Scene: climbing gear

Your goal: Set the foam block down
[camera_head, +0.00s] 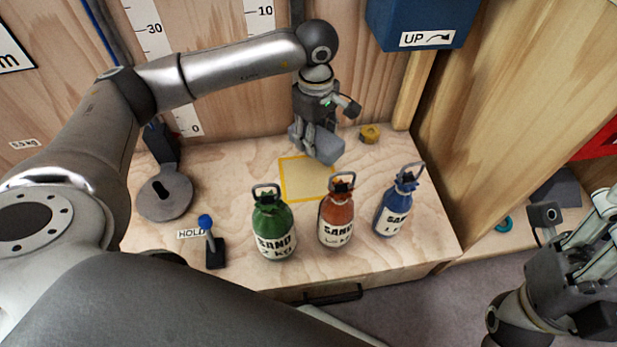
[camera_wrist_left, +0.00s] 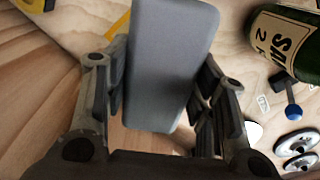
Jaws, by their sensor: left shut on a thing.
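The grey foam block (camera_head: 322,146) is held between the fingers of my left gripper (camera_head: 312,138). It is near the back of the wooden bench, by the upper right of a yellow-outlined square (camera_head: 303,180). In the left wrist view the block (camera_wrist_left: 168,65) fills the gap between the two fingers (camera_wrist_left: 160,95). I cannot tell whether its underside touches the bench. My right gripper (camera_head: 575,270) is at the right edge of the head view, over the floor, away from the block; its fingertips are partly cut off.
Green (camera_head: 273,225), orange (camera_head: 337,212) and blue (camera_head: 397,203) sand bottles stand in front of the square. A yellow roll (camera_head: 369,134) lies right of the block. A blue-knobbed lever (camera_head: 207,225) and a grey slotted disc (camera_head: 165,195) are at left. A blue box (camera_head: 420,20) hangs above.

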